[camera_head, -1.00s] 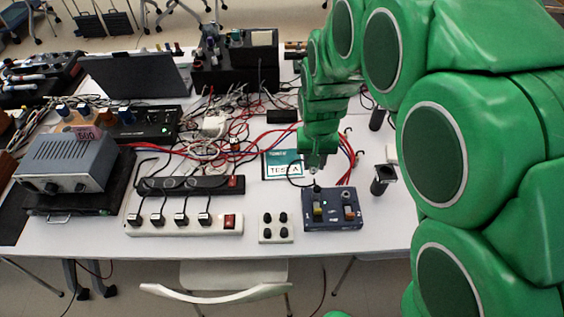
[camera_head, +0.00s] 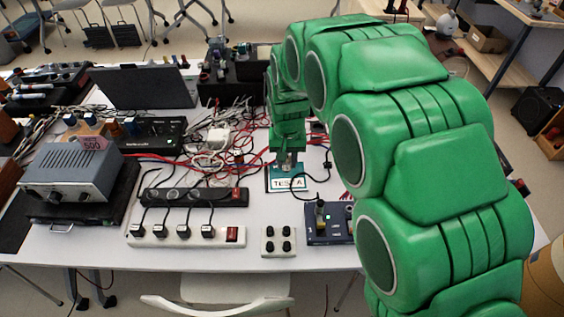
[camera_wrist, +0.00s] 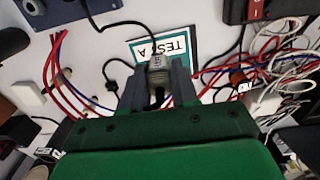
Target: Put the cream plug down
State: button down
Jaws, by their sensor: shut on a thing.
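My gripper (camera_head: 288,163) is over the card lettered "TEST A" (camera_head: 288,184) on the white table. In the wrist view my gripper (camera_wrist: 158,88) is shut on a pale cream-grey plug (camera_wrist: 157,64), which sits between the two fingers with a black cable by it. The card (camera_wrist: 143,50) lies behind the plug in that view. I cannot tell whether the plug touches the card or table. In the head view the plug is mostly hidden by my gripper.
A dark blue box (camera_head: 313,235) with sockets stands at the front right, partly behind my arm. A cream block with black knobs (camera_head: 278,242) and a white power strip (camera_head: 175,235) stand to its left. Red and blue cables tangle behind the card.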

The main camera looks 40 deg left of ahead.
jog(key=w+a+f, duration=0.1)
jog(key=f, duration=0.1)
jog(key=w+a+f, duration=0.1)
jog(key=a+f, duration=0.1)
jog(key=w+a+f, duration=0.1)
jog(key=a+f, duration=0.1)
jog(key=shift+w+a, duration=0.2)
jog(key=shift+w, duration=0.2)
jog(key=shift+w+a+f, duration=0.2)
jog(key=shift+a+f, duration=0.1)
jog(key=shift+f, duration=0.25)
jog(key=shift+a+f, duration=0.1)
jog(key=shift+f, duration=1.4)
jog(key=shift+f, duration=0.15)
jog(key=c, duration=0.9)
grip_release()
jog(key=shift+o, duration=0.2)
notch_tip(320, 180, up, 12)
